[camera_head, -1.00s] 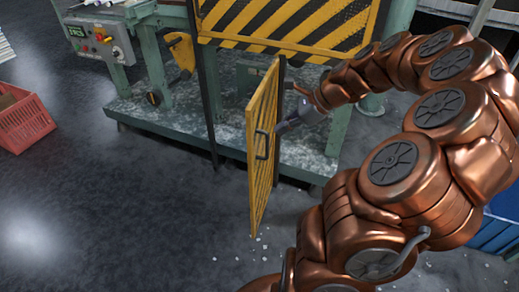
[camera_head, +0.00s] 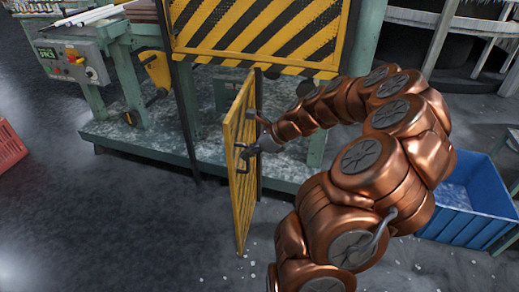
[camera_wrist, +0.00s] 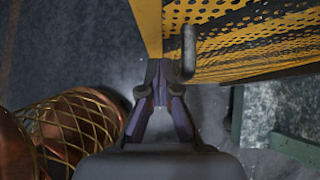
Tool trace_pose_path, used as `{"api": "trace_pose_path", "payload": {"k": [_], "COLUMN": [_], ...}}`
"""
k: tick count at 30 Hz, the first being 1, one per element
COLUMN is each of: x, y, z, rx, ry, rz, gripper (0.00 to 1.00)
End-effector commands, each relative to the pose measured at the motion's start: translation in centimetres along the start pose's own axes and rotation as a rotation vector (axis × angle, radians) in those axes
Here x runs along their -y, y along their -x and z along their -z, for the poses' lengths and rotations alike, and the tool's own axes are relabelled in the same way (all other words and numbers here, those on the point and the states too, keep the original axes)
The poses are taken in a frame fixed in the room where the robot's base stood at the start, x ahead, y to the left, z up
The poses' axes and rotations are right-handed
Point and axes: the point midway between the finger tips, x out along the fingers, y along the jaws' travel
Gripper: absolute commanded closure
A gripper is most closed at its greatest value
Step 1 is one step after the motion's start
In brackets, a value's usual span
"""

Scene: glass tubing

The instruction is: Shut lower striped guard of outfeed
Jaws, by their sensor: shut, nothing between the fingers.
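The lower striped guard (camera_head: 241,190) is a yellow perforated panel with dark stripes. It stands swung open, jutting towards the camera below the fixed upper striped panel (camera_head: 262,30). Its dark handle (camera_head: 241,155) is on the panel's face. In the wrist view, my gripper (camera_wrist: 160,72) is shut and empty. Its tips are at the yellow frame edge of the guard (camera_wrist: 240,40), just left of the grey handle bar (camera_wrist: 188,52). I cannot tell whether they touch the guard.
A control box (camera_head: 72,62) is on the green machine frame at left. The machine's base plate (camera_head: 140,137) lies behind the guard. A blue crate (camera_head: 470,205) stands at right and a red crate (camera_head: 8,148) at far left. Floor left of the guard is clear.

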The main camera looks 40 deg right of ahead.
Motion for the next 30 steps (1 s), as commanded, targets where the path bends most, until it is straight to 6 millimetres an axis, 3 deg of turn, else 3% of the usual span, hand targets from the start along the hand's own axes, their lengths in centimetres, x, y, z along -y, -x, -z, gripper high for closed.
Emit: {"api": "trace_pose_path", "payload": {"k": [9,30], "x": [-0.1,0.2], "y": [-1.8,-1.9], "z": [-1.9,-2.3], "rx": [0.001,0.0], "ry": [0.002,-0.035], "rz": [-0.003,0.029], "gripper": [1.0,1.0]}}
